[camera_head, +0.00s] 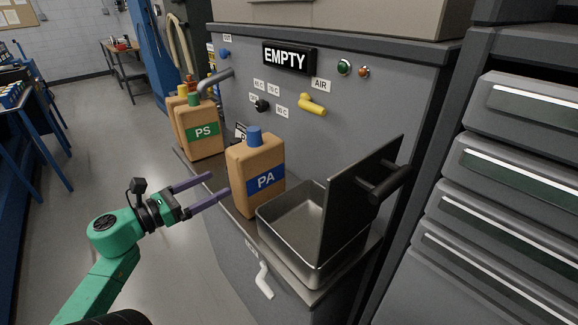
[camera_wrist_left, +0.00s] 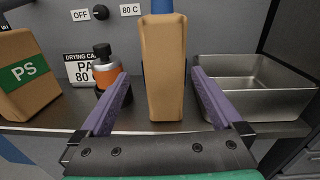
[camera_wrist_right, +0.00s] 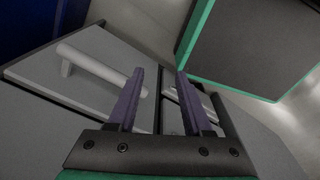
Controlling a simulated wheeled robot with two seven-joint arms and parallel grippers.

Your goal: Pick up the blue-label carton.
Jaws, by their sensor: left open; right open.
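The blue-label carton (camera_head: 262,160) is a tan carton marked PA with a blue cap. It stands upright on the ledge, left of the metal tray. My left gripper (camera_head: 220,184) is open and points at the carton's left side, with its fingertips close to it. In the left wrist view the carton (camera_wrist_left: 164,75) stands between the open fingers, its narrow side facing me; contact cannot be told. My right gripper (camera_wrist_right: 160,75) is open and empty, and shows only in the right wrist view, near a panel with a light bar handle.
A green-label PS carton (camera_head: 203,135) and others stand farther back on the ledge. An orange bottle with a black cap (camera_wrist_left: 105,70) is left of the carton. The steel tray (camera_head: 275,232) has a raised dark lid (camera_head: 350,200). Drawers (camera_head: 520,160) stand at right.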

